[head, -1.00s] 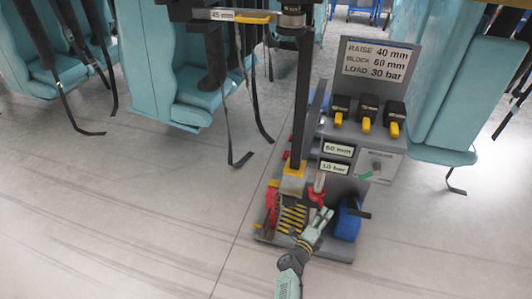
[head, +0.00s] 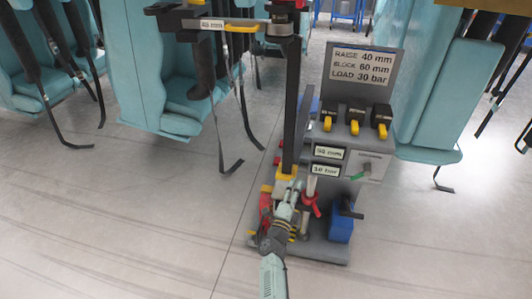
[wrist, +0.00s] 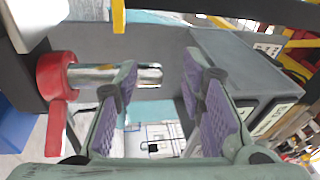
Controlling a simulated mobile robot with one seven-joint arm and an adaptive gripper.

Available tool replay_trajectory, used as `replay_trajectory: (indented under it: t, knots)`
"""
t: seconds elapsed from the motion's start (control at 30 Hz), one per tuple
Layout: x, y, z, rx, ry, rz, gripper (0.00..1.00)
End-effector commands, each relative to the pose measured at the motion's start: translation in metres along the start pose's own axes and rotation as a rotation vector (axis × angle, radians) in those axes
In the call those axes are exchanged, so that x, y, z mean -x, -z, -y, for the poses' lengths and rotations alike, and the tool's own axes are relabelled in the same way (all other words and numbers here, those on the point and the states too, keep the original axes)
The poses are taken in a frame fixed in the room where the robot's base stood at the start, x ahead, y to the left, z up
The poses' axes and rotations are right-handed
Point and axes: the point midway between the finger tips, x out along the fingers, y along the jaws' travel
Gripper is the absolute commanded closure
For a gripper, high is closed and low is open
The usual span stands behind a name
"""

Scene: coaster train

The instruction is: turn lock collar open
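The lock collar appears to be the red ring with a lever (head: 311,204) low on the stand in the head view. In the wrist view the red collar (wrist: 57,75) is at the left, around a shiny metal rod (wrist: 90,75), with its red lever (wrist: 57,115) hanging down. My gripper (head: 291,190) is just left of the collar in the head view. In the wrist view my gripper (wrist: 160,85) is open, its purple pads apart. The left finger overlaps the rod and the rod's end shows between the fingers; I cannot tell whether they touch. The collar is outside the fingers.
The grey control stand (head: 372,75) has a sign, several yellow-tipped levers (head: 354,127) and two readouts (head: 328,153). A dark post (head: 292,105) rises beside my gripper. A blue box (head: 341,228) is to the right.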

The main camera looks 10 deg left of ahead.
Motion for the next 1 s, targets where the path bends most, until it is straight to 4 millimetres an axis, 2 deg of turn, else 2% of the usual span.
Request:
replay_trajectory:
  t: [0.3, 0.7, 1.0]
  knots:
    - [-0.012, -0.035, 0.054, 0.026, 0.083, 0.067, 0.63]
    - [-0.017, -0.077, 0.122, 0.06, 0.188, 0.141, 0.63]
    - [-0.017, -0.096, 0.155, 0.079, 0.241, 0.174, 0.63]
